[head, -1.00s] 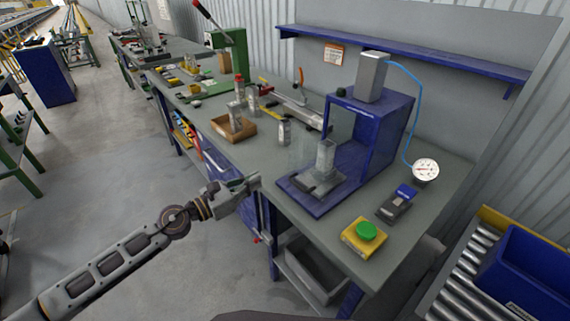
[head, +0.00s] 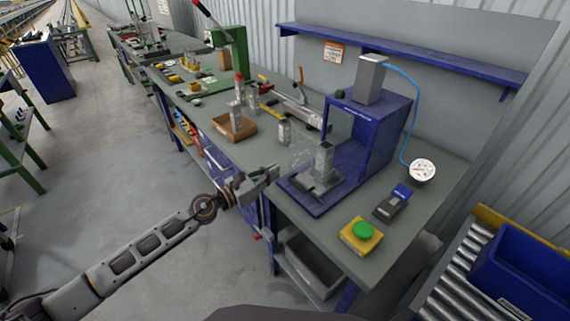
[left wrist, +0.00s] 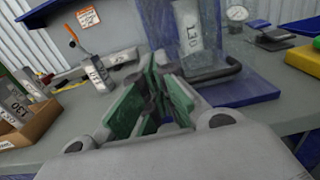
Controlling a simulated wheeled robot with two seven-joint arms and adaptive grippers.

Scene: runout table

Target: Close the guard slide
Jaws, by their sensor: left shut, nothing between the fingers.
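The guard slide appears to be the clear pane (head: 303,152) at the left front of the blue press (head: 388,140). It stands beside the open front of the press and is hard to make out. The pane also shows faintly in the left wrist view (left wrist: 155,25). A grey metal block (head: 323,160) stands upright on the press base, with a dark bar-like part low in front. My left gripper (head: 275,172) is shut and empty, just left of the press base, near the table's front edge. Its green-padded fingers point toward the press in the left wrist view (left wrist: 160,70). My right gripper is not seen.
A yellow box with a green button (head: 362,232), a dark device with a blue top (head: 392,203) and a gauge (head: 422,170) sit right of the press. A wooden tray (head: 233,128) with metal blocks and a lone block (head: 284,133) stand to the left.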

